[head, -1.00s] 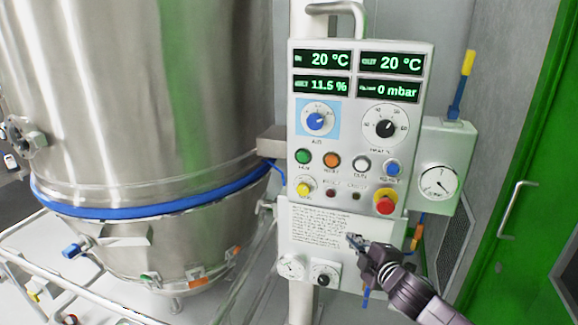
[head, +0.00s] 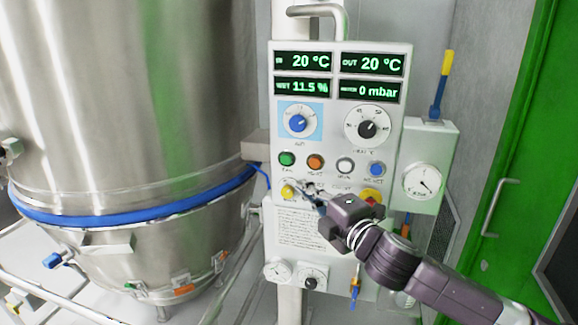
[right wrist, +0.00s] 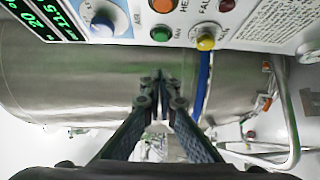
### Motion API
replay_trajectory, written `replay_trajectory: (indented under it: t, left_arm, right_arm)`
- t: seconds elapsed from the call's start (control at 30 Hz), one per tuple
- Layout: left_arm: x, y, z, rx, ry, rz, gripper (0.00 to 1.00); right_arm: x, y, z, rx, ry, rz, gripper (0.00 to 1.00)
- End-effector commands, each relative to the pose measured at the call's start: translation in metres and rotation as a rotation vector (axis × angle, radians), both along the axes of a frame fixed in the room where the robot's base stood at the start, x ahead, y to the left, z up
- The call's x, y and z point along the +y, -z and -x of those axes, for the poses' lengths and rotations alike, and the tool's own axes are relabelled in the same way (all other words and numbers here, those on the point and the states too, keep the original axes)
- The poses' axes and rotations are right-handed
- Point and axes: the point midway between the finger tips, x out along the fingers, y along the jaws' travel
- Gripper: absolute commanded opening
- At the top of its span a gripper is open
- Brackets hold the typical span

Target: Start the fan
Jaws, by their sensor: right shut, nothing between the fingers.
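The control panel (head: 336,135) stands upright on a pole. Its green button (head: 287,159), labelled FAN, is at the left end of a row of buttons; it also shows at the top of the right wrist view (right wrist: 160,34). My right gripper (head: 312,192) is shut and empty in front of the panel's lower part, below and to the right of the green button in the head view. It covers the small lamps and partly the red stop button (head: 371,197). In the right wrist view the closed fingertips (right wrist: 161,80) appear below the green button, apart from it. My left gripper is not in view.
Two dials are above. A large steel vessel (head: 130,100) stands left, with a rail below it.

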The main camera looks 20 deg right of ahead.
Motion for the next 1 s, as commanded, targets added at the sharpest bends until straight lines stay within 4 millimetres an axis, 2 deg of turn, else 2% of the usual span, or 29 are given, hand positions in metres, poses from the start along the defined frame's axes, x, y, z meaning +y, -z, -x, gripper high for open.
replay_trajectory:
  t: [0.6, 0.8, 1.0]
  left_arm:
    - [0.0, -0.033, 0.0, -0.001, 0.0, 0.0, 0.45]
    - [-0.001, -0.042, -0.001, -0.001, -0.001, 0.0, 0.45]
    - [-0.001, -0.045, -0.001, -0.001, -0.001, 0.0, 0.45]
  right_arm:
    - [0.019, -0.003, -0.094, 0.0, 0.0, -0.001, 0.0]
    - [0.003, -0.003, -0.115, 0.001, 0.002, 0.0, 0.0]
    - [-0.003, -0.001, -0.125, 0.001, 0.001, 0.0, 0.0]
